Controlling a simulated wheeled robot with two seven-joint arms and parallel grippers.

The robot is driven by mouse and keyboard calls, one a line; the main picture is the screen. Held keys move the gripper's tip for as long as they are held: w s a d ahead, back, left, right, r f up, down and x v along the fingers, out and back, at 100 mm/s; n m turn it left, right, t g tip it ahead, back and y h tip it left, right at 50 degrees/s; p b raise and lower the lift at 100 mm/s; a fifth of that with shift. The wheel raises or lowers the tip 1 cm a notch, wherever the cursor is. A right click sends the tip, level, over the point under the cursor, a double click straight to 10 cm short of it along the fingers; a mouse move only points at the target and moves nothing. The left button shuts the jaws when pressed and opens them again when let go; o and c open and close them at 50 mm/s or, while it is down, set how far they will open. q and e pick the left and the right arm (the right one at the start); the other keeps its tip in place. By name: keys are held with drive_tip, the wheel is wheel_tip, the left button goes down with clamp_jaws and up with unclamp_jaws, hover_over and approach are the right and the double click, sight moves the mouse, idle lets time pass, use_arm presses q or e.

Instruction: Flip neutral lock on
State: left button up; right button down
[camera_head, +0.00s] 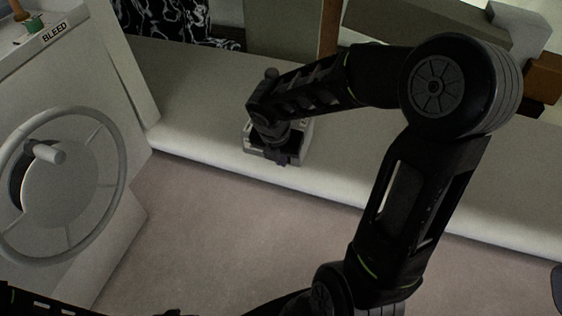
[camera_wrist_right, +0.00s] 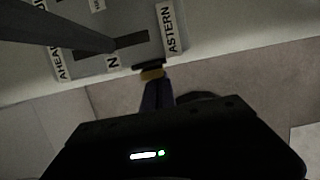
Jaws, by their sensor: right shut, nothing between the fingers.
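A throttle box (camera_head: 249,148) sits on the pale ledge, mostly covered by my right arm. In the right wrist view its grey top plate (camera_wrist_right: 92,63) carries the labels AHEAD, N (camera_wrist_right: 113,62) and ASTERN (camera_wrist_right: 169,28). A dark grey lever (camera_wrist_right: 65,28) crosses that view at the upper left, above a dark slot. My right gripper (camera_head: 283,158) is at the box's front side. In the wrist view its shut fingers (camera_wrist_right: 156,90) are at the plate's near edge, by N and ASTERN. A small black and tan part shows at the fingertips; I cannot tell whether they touch it. The lock itself is not clearly visible.
A white panel with a round handwheel (camera_head: 118,190) and a BLEED label stands at the left. The pale ledge (camera_head: 195,85) runs across the back. Bare floor (camera_head: 220,230) lies in front. A brown box (camera_head: 543,78) is at the far right.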

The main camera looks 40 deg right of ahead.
use_arm(q)
drive_tip(key=shift+f+p, duration=0.1)
drive_tip(key=shift+p, duration=0.35)
use_arm(e)
drive_tip(key=shift+w+d, duration=0.1)
drive_tip(key=shift+d, duration=0.05)
use_arm(q)
drive_tip(key=shift+r+p, duration=0.9)
use_arm(e)
drive_tip(key=shift+w+d+r, duration=0.1)
drive_tip(key=shift+r, duration=0.8)
